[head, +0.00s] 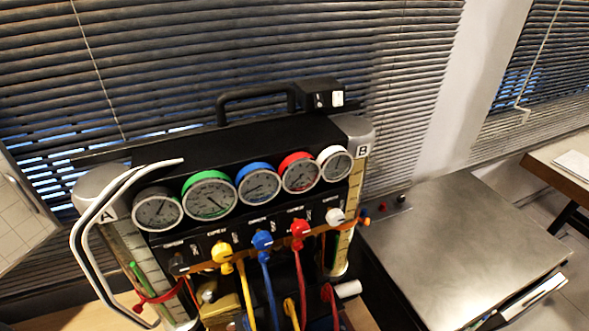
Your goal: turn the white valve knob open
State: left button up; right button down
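The white valve knob (335,216) is at the right end of a row of knobs on the front of the black gauge rig (255,145). It sits below the white-rimmed gauge (335,163). It is small here, and I cannot tell which way it is turned. To its left are the red knob (299,228), blue knob (262,240), yellow knob (222,251) and a black knob (179,264). Neither of my grippers shows in the head view, and nothing touches the white knob.
Yellow, blue and red hoses (268,290) hang below the knobs. White curved tubes (76,240) stand out at the rig's left side. A metal-topped cabinet (465,240) is at the right, its top mostly clear. Window blinds (200,50) are behind. A wooden table (560,165) is far right.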

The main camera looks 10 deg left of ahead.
aim_at(334, 217)
jog(key=i+l, duration=0.1)
jog(key=l, duration=0.4)
jog(key=i+l, duration=0.1)
jog(key=l, duration=0.35)
jog(key=i+l, duration=0.1)
jog(key=l, duration=0.4)
